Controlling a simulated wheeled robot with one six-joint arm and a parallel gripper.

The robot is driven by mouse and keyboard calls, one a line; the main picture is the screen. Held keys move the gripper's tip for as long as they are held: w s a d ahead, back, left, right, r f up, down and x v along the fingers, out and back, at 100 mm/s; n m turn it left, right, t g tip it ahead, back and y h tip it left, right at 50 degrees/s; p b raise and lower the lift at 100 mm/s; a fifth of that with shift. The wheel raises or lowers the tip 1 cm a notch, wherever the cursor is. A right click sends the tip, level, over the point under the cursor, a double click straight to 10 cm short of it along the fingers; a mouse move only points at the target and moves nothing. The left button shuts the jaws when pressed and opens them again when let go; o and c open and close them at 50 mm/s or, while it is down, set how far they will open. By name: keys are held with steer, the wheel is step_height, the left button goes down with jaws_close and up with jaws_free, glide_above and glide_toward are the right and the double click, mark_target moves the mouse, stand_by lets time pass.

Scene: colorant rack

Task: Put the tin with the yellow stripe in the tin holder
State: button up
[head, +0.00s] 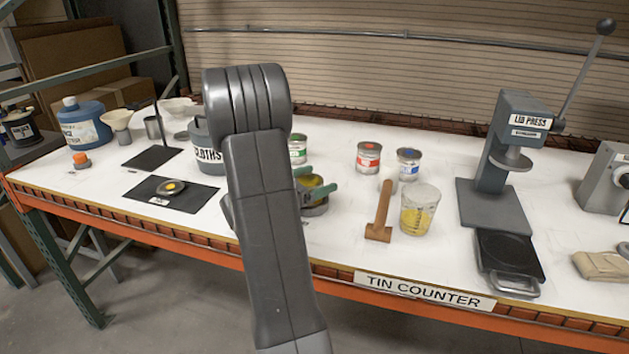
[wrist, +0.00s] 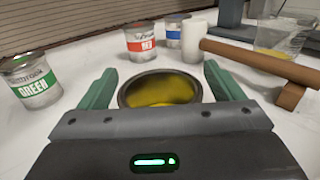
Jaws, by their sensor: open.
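My gripper (wrist: 160,85) is open, with its green fingers on either side of an open round vessel (wrist: 160,90) that has a dark rim and yellow inside. A gap shows beside each finger. In the head view this yellow-topped vessel (head: 312,182) is partly hidden by my arm and fingers. No yellow stripe is readable from here. The green-striped tin (head: 297,149), red-striped tin (head: 368,158) and blue-striped tin (head: 408,164) stand upright behind.
The lid press (head: 492,200) is further right.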

steer(key=b+v, duration=0.1)
steer(key=v, duration=1.1)
steer(key=shift+r, duration=0.15)
